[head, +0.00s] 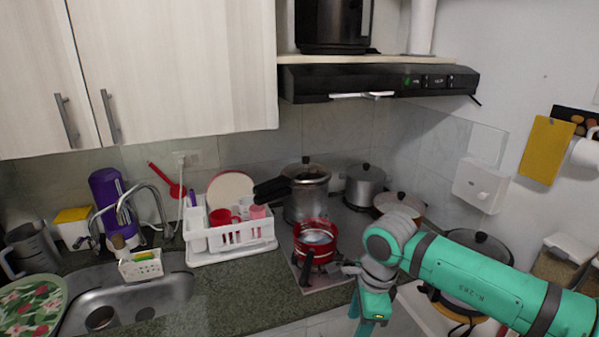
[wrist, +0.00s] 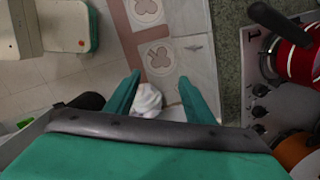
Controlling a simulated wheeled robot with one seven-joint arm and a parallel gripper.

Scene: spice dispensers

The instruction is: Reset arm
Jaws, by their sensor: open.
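My arm is teal and reaches in from the right in the head view, bent down at the wrist in front of the stove. My gripper (wrist: 158,92) shows in the wrist view with two teal fingers spread apart and nothing between them at their tips. A white, cloth-like thing (wrist: 147,101) shows lower down, beyond the fingers; I cannot tell what it is. In the head view the end of my arm hangs in front of the counter edge, and the fingertips are hard to make out there.
A red pot (head: 316,238) stands on the stove near my wrist, its dark handle pointing forward. A pressure cooker (head: 306,195), a white dish rack (head: 230,236) and a sink (head: 150,290) are further left. A large lidded pan (head: 478,248) is behind my arm.

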